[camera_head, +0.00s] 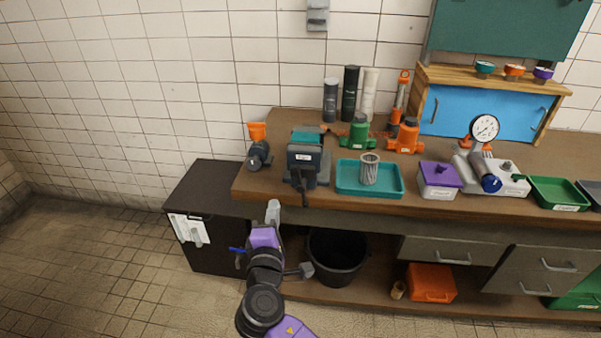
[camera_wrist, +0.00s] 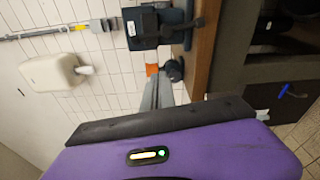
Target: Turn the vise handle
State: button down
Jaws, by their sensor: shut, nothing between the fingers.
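The vise (camera_head: 304,160) is a dark blue-grey block with a teal top, standing at the front left edge of the workbench. Its dark handle (camera_head: 305,192) hangs down at the front edge. My gripper (camera_head: 273,211) is in front of the bench, lower and left of the handle, and apart from it. In the wrist view the picture is turned sideways, and the vise (camera_wrist: 143,28) is at the top, beyond the grey fingers (camera_wrist: 158,92) of my gripper. The fingers are shut and empty. The handle's details are too small to tell in the wrist view.
A teal tray (camera_head: 346,187) with a grey mesh cylinder (camera_head: 369,169) stands right of the vise. A small dark device with an orange cup (camera_head: 257,131) stands left of it. A black bucket (camera_head: 338,272) sits under the bench. A dark cabinet (camera_head: 196,190) adjoins the bench's left end.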

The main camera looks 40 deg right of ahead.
aim_at(292, 173)
jog(key=shift+n+y, duration=0.3)
jog(key=shift+w+d+r+p, duration=0.3)
jog(key=shift+w+d+p, duration=0.35)
jog(key=shift+d, duration=0.85)
jog(key=shift+w+d+r+p, duration=0.25)
jog(key=shift+w+d+p, duration=0.4)
jog(key=shift+d, duration=0.85)
jog(key=shift+w+d+r+p, duration=0.3)
jog(key=shift+w+d+p, duration=0.35)
jog(key=shift+d, duration=0.85)
jog(key=shift+s+f, duration=0.1)
jog(key=s+m+b, duration=0.1)
jog(key=b, duration=0.2)
jog(key=shift+d+m+t, duration=0.3)
jog(key=shift+d, duration=0.1)
jog(key=shift+r, duration=0.2)
